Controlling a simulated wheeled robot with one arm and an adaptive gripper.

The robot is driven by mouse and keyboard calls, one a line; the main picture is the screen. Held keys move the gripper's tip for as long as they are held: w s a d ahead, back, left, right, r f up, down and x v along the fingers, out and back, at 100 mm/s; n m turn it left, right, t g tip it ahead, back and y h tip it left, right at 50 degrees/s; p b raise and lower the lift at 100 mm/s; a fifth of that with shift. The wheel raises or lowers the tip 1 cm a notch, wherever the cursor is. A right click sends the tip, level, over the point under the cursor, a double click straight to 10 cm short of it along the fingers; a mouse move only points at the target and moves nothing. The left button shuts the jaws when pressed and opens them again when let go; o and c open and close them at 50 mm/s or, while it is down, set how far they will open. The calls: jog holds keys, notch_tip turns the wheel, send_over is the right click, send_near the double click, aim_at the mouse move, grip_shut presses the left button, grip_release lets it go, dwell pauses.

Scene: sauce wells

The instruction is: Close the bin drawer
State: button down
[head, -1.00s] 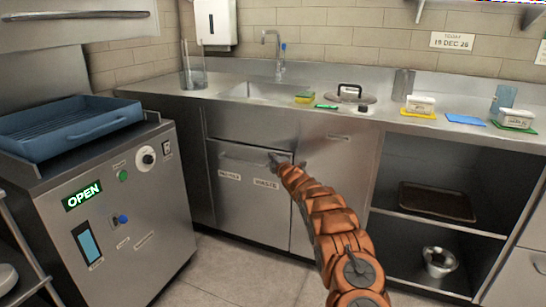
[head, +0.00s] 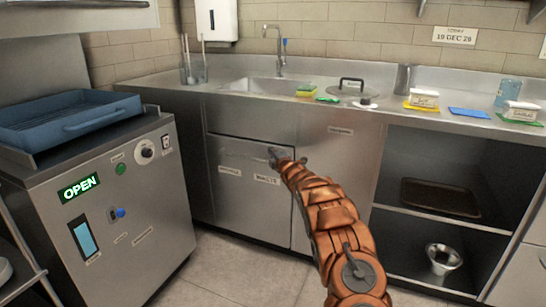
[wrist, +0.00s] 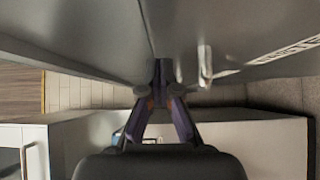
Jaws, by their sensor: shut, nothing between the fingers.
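The bin drawer (head: 245,200) is a steel front under the sink, with a bar handle near its top and two labels, one reading WASTE. In the head view it looks nearly flush with the cabinet; I cannot tell whether a small gap remains. My gripper (head: 276,155) is at the drawer's upper right, by the right end of the handle. In the wrist view the drawer front (wrist: 245,30) and its handle (wrist: 205,65) are on the right. My gripper (wrist: 165,92) is shut and empty, its tips close to the seam along the drawer's edge. Contact is unclear.
A steel machine (head: 125,205) with an OPEN display and a blue tray (head: 70,120) on top stands at left. Open shelves (head: 430,215) with a dark tray and a metal pot are at right. The counter (head: 385,110) holds a lid, sponge and tubs. Floor in front is clear.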

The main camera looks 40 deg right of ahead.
jog(key=a+v, duration=0.2)
jog(key=v, duration=0.9)
dwell(0.6)
jog(key=shift+f, duration=0.15)
jog(key=s+a+r+m+g+h+p, duration=0.1)
jog(key=s+a+r+m+g+p, duration=0.3)
jog(key=s+a+r+p, duration=0.25)
jog(key=s+a+r+m+g+h+p, duration=0.1)
jog(key=s+a+r+m+g+p, duration=0.3)
jog(key=r+p, duration=0.45)
jog(key=s+a+r+m+g+y+p, duration=0.2)
jog(key=s+a+r+p, duration=0.3)
jog(key=s+a, duration=0.5)
jog(key=s+a+r+m+g+y+p, duration=0.2)
jog(key=s+a+r+g+p, duration=0.3)
jog(key=s+a, duration=0.6)
jog(key=s+a+r+m+g+y+p, duration=0.2)
jog(key=s+a+r+p, duration=0.4)
jog(key=s, duration=1.7)
jog(key=a+m+g, duration=0.1)
jog(key=a+g, duration=0.1)
jog(key=a, duration=0.2)
jog(key=shift+s+a+p, duration=0.25)
jog(key=shift+p, duration=0.1)
